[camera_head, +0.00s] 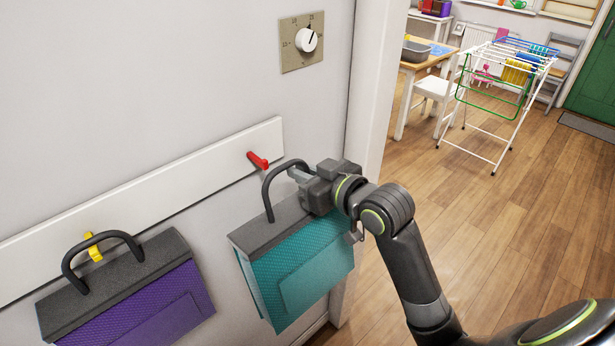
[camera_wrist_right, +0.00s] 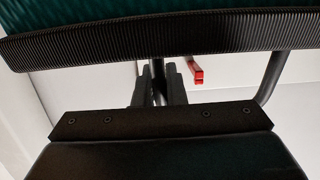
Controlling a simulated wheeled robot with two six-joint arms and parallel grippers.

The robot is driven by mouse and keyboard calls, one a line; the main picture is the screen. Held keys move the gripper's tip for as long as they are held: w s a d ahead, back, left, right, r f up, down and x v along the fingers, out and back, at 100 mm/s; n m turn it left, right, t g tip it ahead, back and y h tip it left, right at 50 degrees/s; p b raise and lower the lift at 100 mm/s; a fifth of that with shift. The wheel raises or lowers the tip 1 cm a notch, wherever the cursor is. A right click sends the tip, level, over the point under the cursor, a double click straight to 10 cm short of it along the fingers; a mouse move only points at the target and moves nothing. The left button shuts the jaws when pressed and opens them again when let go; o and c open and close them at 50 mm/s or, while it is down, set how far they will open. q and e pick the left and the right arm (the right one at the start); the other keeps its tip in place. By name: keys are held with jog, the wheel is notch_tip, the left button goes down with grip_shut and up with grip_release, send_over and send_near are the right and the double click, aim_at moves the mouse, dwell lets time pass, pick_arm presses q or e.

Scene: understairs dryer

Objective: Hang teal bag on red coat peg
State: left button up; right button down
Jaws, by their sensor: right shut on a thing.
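The teal bag (camera_head: 300,266) has a dark grey top and a black loop handle (camera_head: 267,190). It hangs from my right gripper (camera_head: 297,174), which is shut on the handle. The red coat peg (camera_head: 258,160) sticks out of the white rail near its right end. In the head view the peg shows just left of and above the handle's top, and I cannot tell their distance in depth. In the right wrist view the teal bag (camera_wrist_right: 150,24) fills the top, and the red peg (camera_wrist_right: 196,72) shows right of the gripper fingers (camera_wrist_right: 159,85). My left gripper is not in view.
A purple bag (camera_head: 145,303) hangs on a yellow peg (camera_head: 93,246) at the left of the white rail (camera_head: 160,200). A dial (camera_head: 306,40) is on the wall above. A door frame (camera_head: 375,90) stands right of the teal bag. Beyond are a drying rack (camera_head: 503,85) and open wooden floor.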

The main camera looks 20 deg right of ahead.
aim_at(269, 158)
jog(key=shift+r+b+x, duration=0.2)
jog(key=shift+b+x, duration=0.7)
jog(key=shift+x, duration=0.8)
jog(key=shift+r+b+x, duration=0.25)
jog(key=shift+b+x, duration=0.65)
jog(key=shift+x, duration=0.85)
jog(key=shift+w+a+f, duration=0.15)
jog(key=shift+w+f, duration=0.1)
jog(key=shift+w, duration=0.2)
jog(key=shift+f, duration=0.3)
